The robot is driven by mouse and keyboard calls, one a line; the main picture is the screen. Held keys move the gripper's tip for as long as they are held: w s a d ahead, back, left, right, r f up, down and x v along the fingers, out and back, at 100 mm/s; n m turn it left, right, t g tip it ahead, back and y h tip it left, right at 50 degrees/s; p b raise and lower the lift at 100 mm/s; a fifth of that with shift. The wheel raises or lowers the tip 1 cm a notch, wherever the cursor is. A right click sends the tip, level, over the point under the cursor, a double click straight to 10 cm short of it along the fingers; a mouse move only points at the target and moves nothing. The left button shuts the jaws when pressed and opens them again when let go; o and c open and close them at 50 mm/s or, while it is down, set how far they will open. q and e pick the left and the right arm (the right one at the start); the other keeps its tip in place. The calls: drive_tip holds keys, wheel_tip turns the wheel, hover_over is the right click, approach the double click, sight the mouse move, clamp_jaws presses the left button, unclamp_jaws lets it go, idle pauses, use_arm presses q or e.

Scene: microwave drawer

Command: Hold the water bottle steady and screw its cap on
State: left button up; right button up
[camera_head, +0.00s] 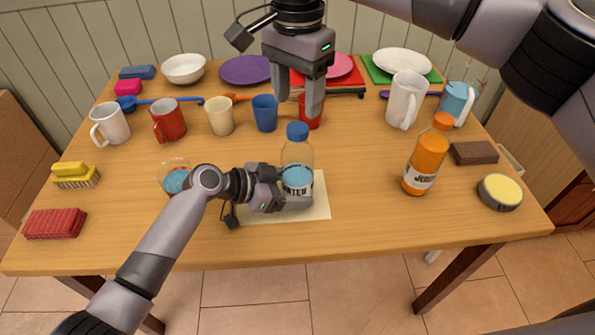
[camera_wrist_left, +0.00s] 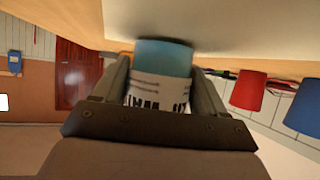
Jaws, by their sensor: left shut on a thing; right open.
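The clear water bottle (camera_head: 298,160) stands upright on a pale mat (camera_head: 317,204) near the table's front. It has a white label and blue water. Its blue cap (camera_head: 297,131) sits on top; I cannot tell how tightly. My left gripper (camera_head: 292,201) is shut around the bottle's lower part. In the left wrist view the bottle (camera_wrist_left: 160,88) shows between both fingers, its label upside down. My right gripper (camera_head: 308,104) is open and empty, pointing down above and a little behind the cap, apart from it.
An orange juice bottle (camera_head: 427,157) stands to the right. Behind are a blue cup (camera_head: 264,113), a red cup (camera_head: 310,112) and several mugs. A small glass bowl (camera_head: 173,172) sits near my left arm. The table between mat and juice bottle is clear.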

use_arm(q)
drive_tip(key=o, duration=1.6)
drive_tip(key=shift+c, duration=0.2)
drive_tip(key=v, duration=1.2)
drive_tip(key=shift+f, duration=0.1)
